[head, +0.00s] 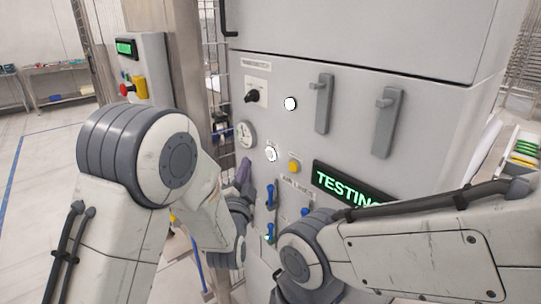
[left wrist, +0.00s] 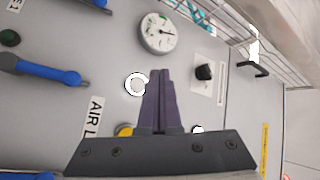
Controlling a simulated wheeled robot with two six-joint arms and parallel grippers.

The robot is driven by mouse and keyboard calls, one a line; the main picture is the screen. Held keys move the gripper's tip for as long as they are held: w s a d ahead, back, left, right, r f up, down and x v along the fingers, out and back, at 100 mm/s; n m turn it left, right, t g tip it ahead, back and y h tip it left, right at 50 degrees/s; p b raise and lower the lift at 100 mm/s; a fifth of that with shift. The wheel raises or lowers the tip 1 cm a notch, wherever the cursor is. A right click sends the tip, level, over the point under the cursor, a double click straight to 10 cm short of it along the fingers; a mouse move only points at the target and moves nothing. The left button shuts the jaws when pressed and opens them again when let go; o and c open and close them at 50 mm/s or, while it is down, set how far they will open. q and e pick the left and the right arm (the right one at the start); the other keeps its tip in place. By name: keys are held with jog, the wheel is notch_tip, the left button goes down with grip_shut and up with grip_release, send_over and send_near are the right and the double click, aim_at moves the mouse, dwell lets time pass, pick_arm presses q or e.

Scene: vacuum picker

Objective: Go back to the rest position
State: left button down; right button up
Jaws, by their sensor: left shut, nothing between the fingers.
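My left gripper (head: 244,170) is in front of the grey cabinet panel, beside the dial gauge (head: 245,134) and left of the blue valve handles (head: 270,196). In the left wrist view its dark fingers (left wrist: 160,72) are shut together with nothing between them. The fingertips lie between a white round button (left wrist: 136,84) and a black rotary knob (left wrist: 204,72) in that view. Whether they touch the panel I cannot tell. My right arm reaches in from the right, low in the head view; its gripper is not visible.
The cabinet front (head: 350,60) stands close ahead with two grey latches (head: 323,103), a yellow button (head: 294,166) and a lit "TESTING" display (head: 345,184). A control post (head: 150,70) with a red button stands left. Open floor (head: 40,150) lies at far left.

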dwell(0.3)
pick_arm(q)
jog(key=s+d+f+n+g+p, duration=0.1)
jog(key=s+d+f+g, duration=0.1)
jog(key=s+g, duration=0.2)
jog(key=s+d+f+n+g+h, duration=0.1)
jog(key=s+d+g, duration=0.1)
jog(key=s+g, duration=0.15)
jog(key=s+d+f+n+g+p, duration=0.1)
jog(key=s+d+f+g, duration=0.15)
jog(key=s, duration=0.25)
jog(key=s+a+n+g+y+p, duration=0.1)
jog(key=s+a+g, duration=0.3)
jog(key=s, duration=0.8)
jog(key=s+a+n+g+y, duration=0.2)
jog(key=s+a+g, duration=0.3)
jog(key=s, duration=0.7)
jog(key=shift+s+a+f+g+y+p, duration=0.25)
jog(key=shift+s+a+g+y+p, duration=0.1)
jog(key=shift+g, duration=0.25)
jog(key=shift+d, duration=0.1)
